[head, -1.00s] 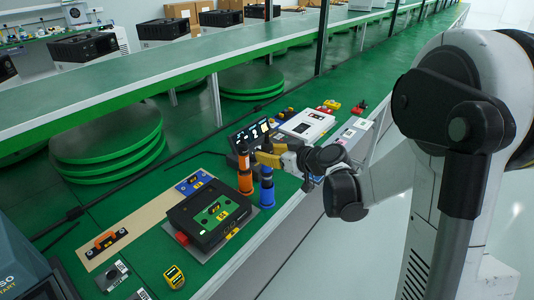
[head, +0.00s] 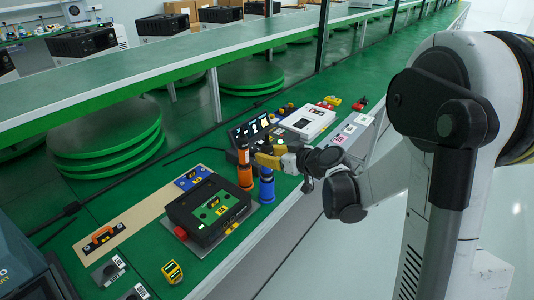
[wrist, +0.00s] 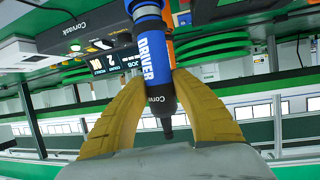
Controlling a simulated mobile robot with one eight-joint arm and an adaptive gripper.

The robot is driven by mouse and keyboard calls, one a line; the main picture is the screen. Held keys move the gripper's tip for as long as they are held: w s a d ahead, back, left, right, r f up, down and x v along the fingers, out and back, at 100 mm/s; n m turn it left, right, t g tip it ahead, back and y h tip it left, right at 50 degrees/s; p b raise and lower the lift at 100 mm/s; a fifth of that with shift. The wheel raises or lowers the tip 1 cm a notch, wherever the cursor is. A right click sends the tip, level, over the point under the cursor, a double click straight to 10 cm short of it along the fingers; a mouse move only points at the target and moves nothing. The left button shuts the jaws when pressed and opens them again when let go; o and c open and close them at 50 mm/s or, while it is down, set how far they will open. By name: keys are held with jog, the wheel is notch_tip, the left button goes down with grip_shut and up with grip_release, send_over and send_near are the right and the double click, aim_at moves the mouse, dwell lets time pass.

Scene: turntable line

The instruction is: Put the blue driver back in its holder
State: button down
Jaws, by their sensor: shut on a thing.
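The blue driver (head: 267,188) is upright at the front edge of the green line, right of the black fixture box. My gripper (head: 266,157) is shut on its upper part from the right. In the wrist view the blue driver (wrist: 153,55) shows its DRIVER label, and its dark end lies between the two yellow fingers of my gripper (wrist: 155,98). An orange driver (head: 244,168) stands upright just left of it, partly hidden behind the blue one in the wrist view. I cannot make out the holder or whether the blue driver's lower end touches anything.
The black fixture box (head: 209,211) with a red button sits close on the left. A dark screen (head: 248,132) and a white box (head: 306,122) stand behind. A yellow tape measure (head: 172,272) lies at the front. Open floor lies right of the line.

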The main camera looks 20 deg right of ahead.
jog(key=shift+f, duration=0.6)
jog(key=c, duration=1.1)
grip_release()
jog(key=shift+o, duration=0.2)
jog(key=v, duration=1.2)
jog(key=shift+r, duration=0.1)
jog(key=s+a+m+g+h, duration=0.2)
jog(key=s+h, duration=0.1)
jog(key=s, duration=0.7)
jog(key=s+a+m+g+h, duration=0.3)
jog(key=s, duration=0.6)
jog(key=shift+s, duration=0.4)
